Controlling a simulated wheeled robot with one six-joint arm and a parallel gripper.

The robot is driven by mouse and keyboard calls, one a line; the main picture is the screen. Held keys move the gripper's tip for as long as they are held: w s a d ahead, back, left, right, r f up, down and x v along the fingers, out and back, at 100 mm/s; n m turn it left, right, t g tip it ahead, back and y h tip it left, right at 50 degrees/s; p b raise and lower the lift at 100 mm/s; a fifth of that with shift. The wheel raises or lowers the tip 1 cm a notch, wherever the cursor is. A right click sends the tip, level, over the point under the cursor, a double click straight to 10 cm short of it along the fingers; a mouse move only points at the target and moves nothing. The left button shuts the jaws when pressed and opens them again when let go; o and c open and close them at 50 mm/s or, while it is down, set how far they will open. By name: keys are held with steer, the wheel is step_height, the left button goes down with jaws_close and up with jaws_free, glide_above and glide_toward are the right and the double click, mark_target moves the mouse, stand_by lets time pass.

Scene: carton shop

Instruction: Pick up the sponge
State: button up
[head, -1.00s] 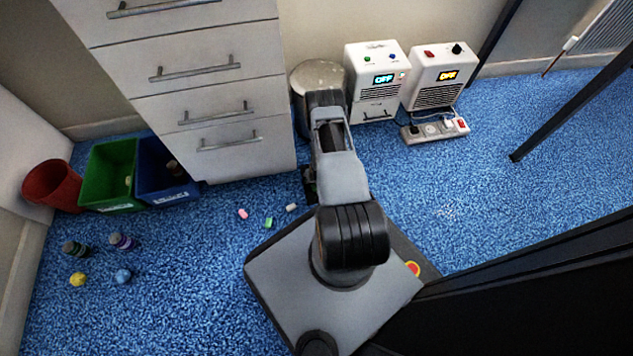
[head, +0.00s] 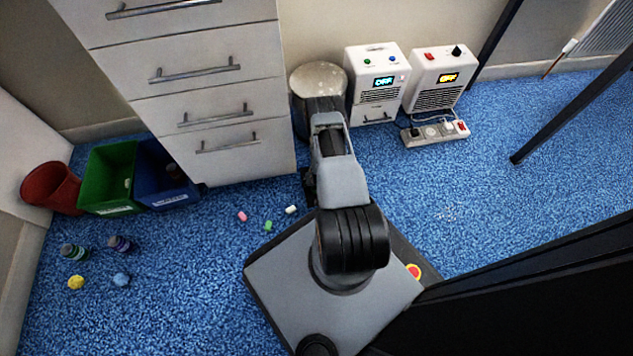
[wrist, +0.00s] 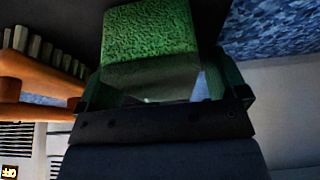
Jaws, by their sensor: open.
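A sponge (wrist: 150,32) with a rough bright green face shows in the wrist view, at the top middle. Its near side is in dark shadow. My gripper (wrist: 165,88) is open, with one finger on each side of the sponge's near end. I cannot tell whether either finger touches it. In the head view my arm reaches toward the round-topped grey stand, and it hides my gripper. The sponge is not visible there.
An orange brush (wrist: 40,88) with grey bristles lies close left of my gripper. The round stand (head: 318,76) stands between the drawer cabinet (head: 215,95) and two white boxes with displays. Bins, bottles and small blocks are at left. Blue floor at right is mostly clear.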

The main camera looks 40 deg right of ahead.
steer(key=c, duration=1.1)
steer(key=shift+o, duration=0.2)
step_height(320, 180, up, 10)
steer(key=p, duration=0.5)
steer(key=shift+r, duration=0.25)
